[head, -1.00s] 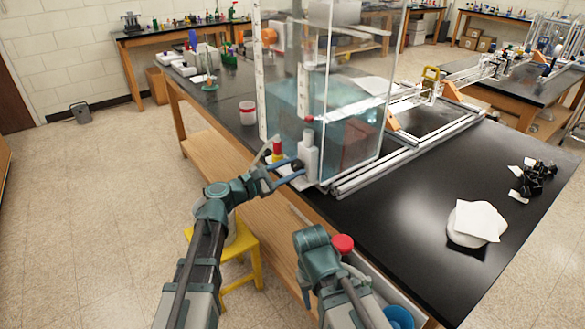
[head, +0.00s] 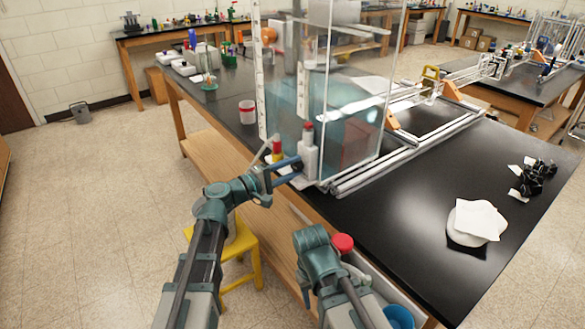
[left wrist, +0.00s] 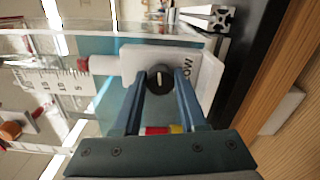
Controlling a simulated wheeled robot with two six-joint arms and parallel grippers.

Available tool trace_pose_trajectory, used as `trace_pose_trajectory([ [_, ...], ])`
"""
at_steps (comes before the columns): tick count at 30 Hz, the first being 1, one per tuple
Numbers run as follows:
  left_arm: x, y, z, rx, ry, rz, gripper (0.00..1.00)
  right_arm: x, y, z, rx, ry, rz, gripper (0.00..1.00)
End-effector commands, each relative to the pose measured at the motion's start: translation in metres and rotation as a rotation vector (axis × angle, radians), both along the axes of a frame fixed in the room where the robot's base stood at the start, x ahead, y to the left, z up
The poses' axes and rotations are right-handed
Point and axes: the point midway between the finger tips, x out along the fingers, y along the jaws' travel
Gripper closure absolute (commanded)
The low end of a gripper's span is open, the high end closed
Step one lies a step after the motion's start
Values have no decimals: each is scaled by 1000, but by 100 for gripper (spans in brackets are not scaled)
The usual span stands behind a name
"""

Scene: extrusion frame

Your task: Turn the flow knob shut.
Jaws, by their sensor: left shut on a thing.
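The flow knob (left wrist: 159,80) is a round black knob with a pale pointer line, on a white plate with partly hidden lettering in the left wrist view. It sits on the white flow unit (head: 308,155) with a red top, at the front corner of the clear water tank (head: 345,130). My left gripper (head: 291,168) is at the knob; in the left wrist view the gripper (left wrist: 159,86) has one finger on each side of it, shut on it. My right arm is low in the head view, and its fingers cannot be made out.
A red and yellow piece (head: 277,150) stands just left of the flow unit and shows between my fingers in the left wrist view (left wrist: 160,129). The black bench (head: 400,215) is bare right of the tank, up to a white pile (head: 474,220). A yellow stool (head: 240,255) stands below.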

Motion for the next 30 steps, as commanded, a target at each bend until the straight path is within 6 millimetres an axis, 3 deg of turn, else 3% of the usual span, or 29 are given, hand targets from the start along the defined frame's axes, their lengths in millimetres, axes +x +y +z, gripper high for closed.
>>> trace_pose_trajectory([
  [12, -1, 0, -1, 96, -127, -1, 100, 0, 0, -1, 0, 0, 0, 50],
  [28, -1, 0, -2, 108, -143, -2, 100, 0, 0, -1, 0, 0, 0, 50],
  [29, -1, 0, -2, 108, -143, -2, 55, 0, 0, -1, 0, 0, 0, 50],
  [30, -1, 0, -2, 107, -142, -2, 48, 0, 0, -1, 0, 0, 0, 50],
])
